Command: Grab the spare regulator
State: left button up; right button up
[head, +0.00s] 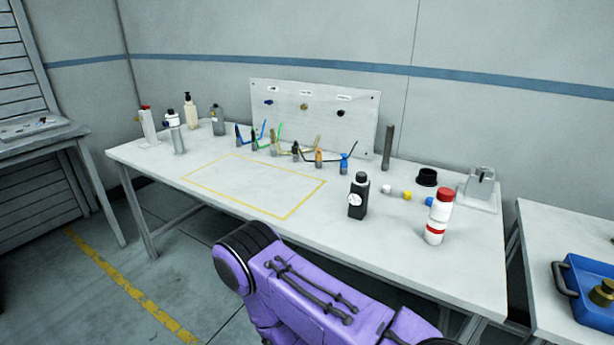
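A brass, knob-like part (604,291) sits in a blue tray (592,312) at the right edge of the head view. It may be the spare regulator, but it is small and partly cut off by the picture edge, so I cannot tell for sure. Neither gripper is in view. Only a purple arm link of mine shows at the bottom middle.
The long white table (400,270) holds several bottles, a row of coloured pieces with thin tubes, and an upright panel (300,115) at the back. A yellow-outlined area (235,205) on it is clear. A second table (540,270) bears the tray.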

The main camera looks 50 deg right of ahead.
aim_at(358, 209)
jog(key=i, duration=1.35)
jog(key=z, duration=3.85)
